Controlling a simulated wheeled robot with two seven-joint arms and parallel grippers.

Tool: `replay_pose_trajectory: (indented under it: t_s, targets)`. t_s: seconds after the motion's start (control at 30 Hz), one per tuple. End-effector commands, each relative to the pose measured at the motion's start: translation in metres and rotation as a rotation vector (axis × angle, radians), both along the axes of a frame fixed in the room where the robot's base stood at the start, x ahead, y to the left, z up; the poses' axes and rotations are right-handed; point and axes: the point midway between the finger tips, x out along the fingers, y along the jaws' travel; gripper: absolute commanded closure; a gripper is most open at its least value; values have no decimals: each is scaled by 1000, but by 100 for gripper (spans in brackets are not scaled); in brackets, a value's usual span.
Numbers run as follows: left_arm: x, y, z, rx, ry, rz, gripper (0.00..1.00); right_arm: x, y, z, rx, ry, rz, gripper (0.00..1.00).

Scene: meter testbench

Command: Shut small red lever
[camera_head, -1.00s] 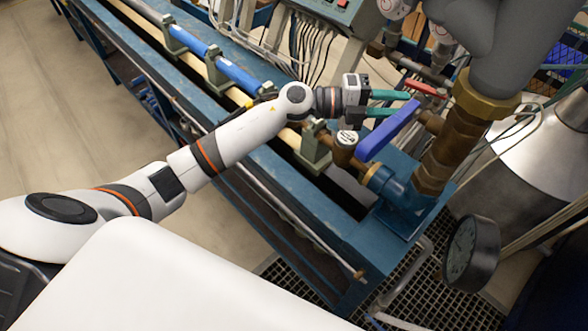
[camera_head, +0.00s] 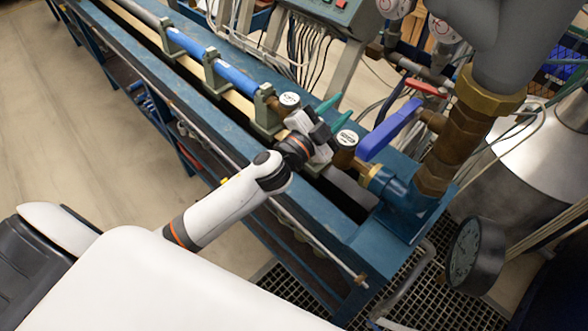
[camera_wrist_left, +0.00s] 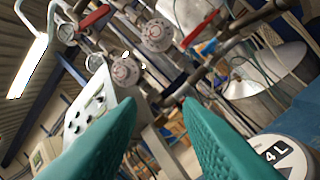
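The small red lever (camera_head: 426,88) lies along the pipework behind the large blue lever (camera_head: 390,130) in the head view. My left gripper (camera_head: 335,112) is open and empty, with its teal fingers apart. It is left of the blue lever, above the bench near two round-topped meters, and clear of the red lever. In the left wrist view the open fingers (camera_wrist_left: 160,105) frame nothing held. Two red handles show beyond them, one at upper left (camera_wrist_left: 95,17) and one at upper middle (camera_wrist_left: 198,29); I cannot tell which is the small lever. My right gripper is not in view.
The brass valve and pipe (camera_head: 440,150) stand right of the blue lever. A round-topped meter (camera_head: 346,140) sits close to my left gripper. A dark gauge (camera_head: 475,252) is at lower right. A control box (camera_head: 335,12) with cables is behind the bench.

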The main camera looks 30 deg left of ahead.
Motion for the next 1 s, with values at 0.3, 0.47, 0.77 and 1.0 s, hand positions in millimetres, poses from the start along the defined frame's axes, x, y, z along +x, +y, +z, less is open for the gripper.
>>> replay_pose_trajectory:
  t_s: [0.3, 0.47, 0.77, 1.0]
  targets:
    - [-25, 29, -53, -144, 249, 191, 67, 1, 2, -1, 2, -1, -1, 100]
    - [-42, 39, -79, -195, 372, 266, 67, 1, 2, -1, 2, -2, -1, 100]
    - [-75, 50, -119, -261, 572, 367, 67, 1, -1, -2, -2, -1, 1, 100]
    - [-89, 53, -134, -282, 649, 401, 67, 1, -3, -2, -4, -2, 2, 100]
